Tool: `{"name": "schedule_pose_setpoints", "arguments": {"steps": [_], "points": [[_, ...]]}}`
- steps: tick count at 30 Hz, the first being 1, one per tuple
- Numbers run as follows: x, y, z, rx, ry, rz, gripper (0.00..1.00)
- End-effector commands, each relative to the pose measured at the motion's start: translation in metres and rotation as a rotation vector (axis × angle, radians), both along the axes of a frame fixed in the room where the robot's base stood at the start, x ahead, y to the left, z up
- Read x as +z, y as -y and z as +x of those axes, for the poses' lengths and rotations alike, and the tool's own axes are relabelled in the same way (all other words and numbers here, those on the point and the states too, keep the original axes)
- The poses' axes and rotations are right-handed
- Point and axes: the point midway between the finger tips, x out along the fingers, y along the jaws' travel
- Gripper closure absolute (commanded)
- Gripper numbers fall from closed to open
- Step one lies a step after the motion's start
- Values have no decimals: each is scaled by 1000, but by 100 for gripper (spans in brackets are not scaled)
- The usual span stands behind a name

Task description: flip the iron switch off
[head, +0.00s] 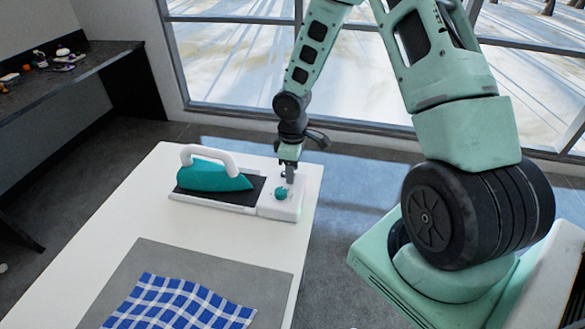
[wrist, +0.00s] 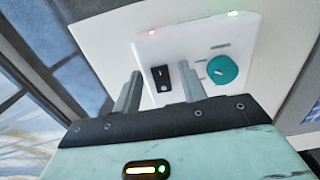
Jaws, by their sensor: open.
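The teal iron (head: 215,176) with a white handle rests on a dark plate of its white base on the table. The control end of the base (head: 288,206) is a white box with a teal dial (head: 281,193); the dial also shows in the wrist view (wrist: 222,69). Beside the dial is a small black switch (wrist: 161,76); which way it is set I cannot tell. My gripper (head: 289,177) is over this box, pointing down. In the wrist view its fingers (wrist: 159,70) are apart and empty, with the switch showing between them. Contact is unclear.
The white table (head: 95,235) holds a grey mat (head: 245,268) with a blue checked cloth (head: 175,303). A dark counter (head: 85,68) with small items stands at left; windows are behind.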

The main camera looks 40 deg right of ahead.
Motion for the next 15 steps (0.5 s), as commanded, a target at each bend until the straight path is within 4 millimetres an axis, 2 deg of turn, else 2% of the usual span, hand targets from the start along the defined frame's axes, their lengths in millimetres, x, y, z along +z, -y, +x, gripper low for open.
{"name": "schedule_pose_setpoints", "arguments": {"steps": [6,7,11,12,15], "points": [[0,0,0,0,0,0,58],[0,0,0,-1,0,0,61],[0,0,0,0,-1,-1,97],[0,0,0,0,-1,-1,100],[0,0,0,0,-2,-1,100]]}}
